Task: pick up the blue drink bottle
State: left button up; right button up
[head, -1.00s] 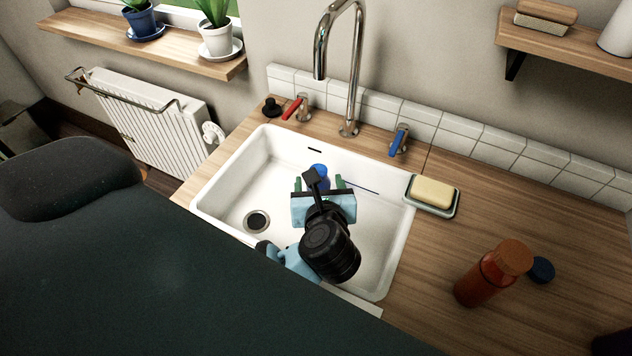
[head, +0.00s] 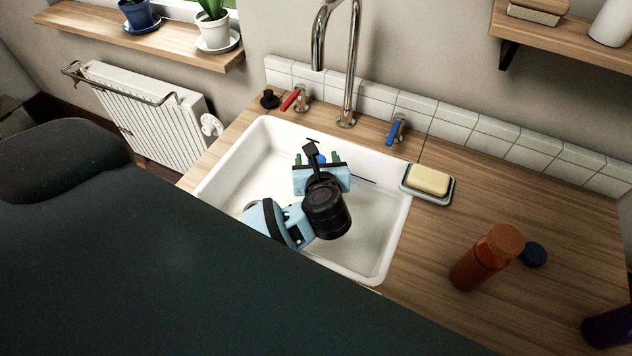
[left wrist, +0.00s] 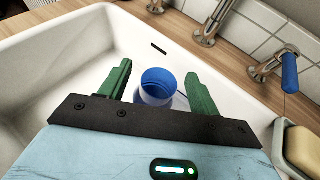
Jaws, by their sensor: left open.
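The blue drink bottle (left wrist: 158,92) is in the white sink. My left gripper (left wrist: 158,74) is open, with one green finger on each side of the bottle and a visible gap to each. It also shows low in the sink in the head view (head: 319,157). My right gripper is not in view.
The white sink (head: 252,140) has walls around my gripper, with a tall faucet (head: 352,70) behind. A soap dish (head: 410,190) with yellow soap (head: 428,180) sits at its right edge. An orange bottle (head: 482,262), a dark blue cap (head: 533,254) and a dark purple object (head: 608,328) are on the counter.

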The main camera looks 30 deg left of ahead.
pick_arm(q)
jog(key=shift+w+a+f, duration=0.15)
jog(key=shift+w+f, duration=0.05)
jog(key=shift+w, duration=0.05)
grip_shut()
dwell(0.3)
jog(key=shift+r, duration=0.2)
